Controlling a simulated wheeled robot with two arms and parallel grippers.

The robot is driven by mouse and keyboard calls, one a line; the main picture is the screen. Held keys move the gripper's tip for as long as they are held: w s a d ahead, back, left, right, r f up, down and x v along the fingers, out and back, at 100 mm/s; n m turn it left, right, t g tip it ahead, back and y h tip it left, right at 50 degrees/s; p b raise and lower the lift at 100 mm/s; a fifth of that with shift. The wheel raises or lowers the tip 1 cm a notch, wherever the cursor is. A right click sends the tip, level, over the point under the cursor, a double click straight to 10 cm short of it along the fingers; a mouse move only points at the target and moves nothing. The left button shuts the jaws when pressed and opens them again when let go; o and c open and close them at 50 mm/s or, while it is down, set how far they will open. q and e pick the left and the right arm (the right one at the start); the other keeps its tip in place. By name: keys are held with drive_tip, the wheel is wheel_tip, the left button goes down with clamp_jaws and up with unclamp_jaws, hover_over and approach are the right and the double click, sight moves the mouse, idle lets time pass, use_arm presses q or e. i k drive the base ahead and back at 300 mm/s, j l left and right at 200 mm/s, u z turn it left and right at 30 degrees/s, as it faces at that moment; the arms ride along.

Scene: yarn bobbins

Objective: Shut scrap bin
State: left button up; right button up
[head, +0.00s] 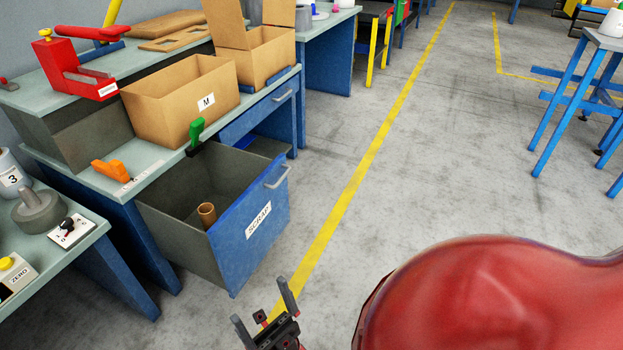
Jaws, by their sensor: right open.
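The scrap bin (240,243) is a blue-fronted grey drawer under the workbench, labelled SCRAP. It is pulled well out, and its inside shows. A brown cardboard tube (207,214) is inside it. A light metal handle (277,178) sits near the top of its front. My right gripper (262,300) is at the bottom of the picture, in front of and below the bin's front, apart from it. Its two dark fingers are spread and nothing is between them. My left gripper is not in view.
The workbench (150,184) carries a cardboard box marked M (179,92), a red device (75,68), an orange clip (111,171) and a green-handled tool (196,133). A blue drawer (250,119) sits beside the bin. The floor (400,170) to the right is clear, with a blue-legged stool (590,90) beyond.

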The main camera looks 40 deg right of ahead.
sight(248, 192)
drive_tip(key=z, duration=0.95)
drive_tip(key=i+l+u, duration=0.3)
drive_tip(key=l, duration=0.3)
drive_tip(key=i+l+u, duration=0.2)
drive_tip(key=i+l, duration=0.05)
drive_tip(key=l, duration=0.1)
